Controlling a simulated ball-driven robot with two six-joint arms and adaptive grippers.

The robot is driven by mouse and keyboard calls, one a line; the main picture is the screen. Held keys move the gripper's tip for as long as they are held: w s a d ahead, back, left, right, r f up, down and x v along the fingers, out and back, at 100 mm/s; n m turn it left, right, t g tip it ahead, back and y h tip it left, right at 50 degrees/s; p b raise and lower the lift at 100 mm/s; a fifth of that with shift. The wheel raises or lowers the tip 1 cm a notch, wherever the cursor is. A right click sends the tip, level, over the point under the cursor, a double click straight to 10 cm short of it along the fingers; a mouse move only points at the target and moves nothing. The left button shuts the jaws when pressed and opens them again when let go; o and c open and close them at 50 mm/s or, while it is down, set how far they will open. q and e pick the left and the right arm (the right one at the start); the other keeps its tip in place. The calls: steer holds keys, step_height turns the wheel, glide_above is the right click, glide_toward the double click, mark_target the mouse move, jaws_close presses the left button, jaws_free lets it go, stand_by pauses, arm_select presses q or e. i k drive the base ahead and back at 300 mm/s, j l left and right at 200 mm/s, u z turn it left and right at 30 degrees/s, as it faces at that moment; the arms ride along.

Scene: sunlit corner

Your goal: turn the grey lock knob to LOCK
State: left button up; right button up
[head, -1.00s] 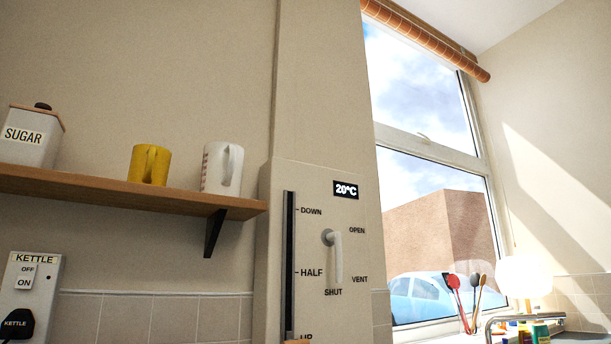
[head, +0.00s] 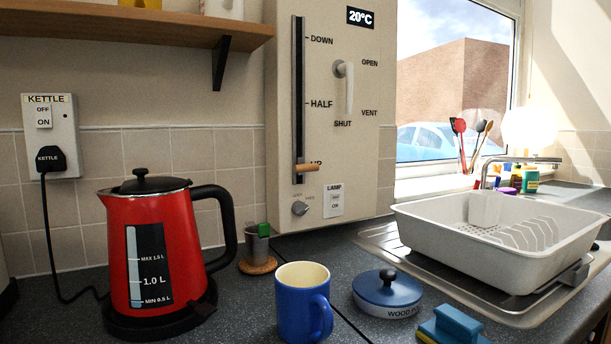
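The grey lock knob (head: 300,208) is a small round knob low on the beige wall panel (head: 362,150), below the slider with the wooden handle (head: 307,167). Small lettering stands above the knob on both sides, too small to read, so I cannot tell which way it is set. A LAMP switch (head: 334,202) is just right of the knob. Neither of my grippers shows in the head view.
A red kettle (head: 160,250) stands at the left of the counter. A blue mug (head: 304,312), a small grey cup (head: 257,243) on a cork coaster and a blue lidded pot (head: 387,292) stand below the panel. A white dish rack (head: 440,240) is at the right.

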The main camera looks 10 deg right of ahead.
mark_target(299, 207)
steer(key=j+u, duration=0.3)
steer(key=u, duration=0.15)
steer(key=j+u, duration=0.25)
steer(key=u, duration=0.25)
steer(key=i, duration=0.05)
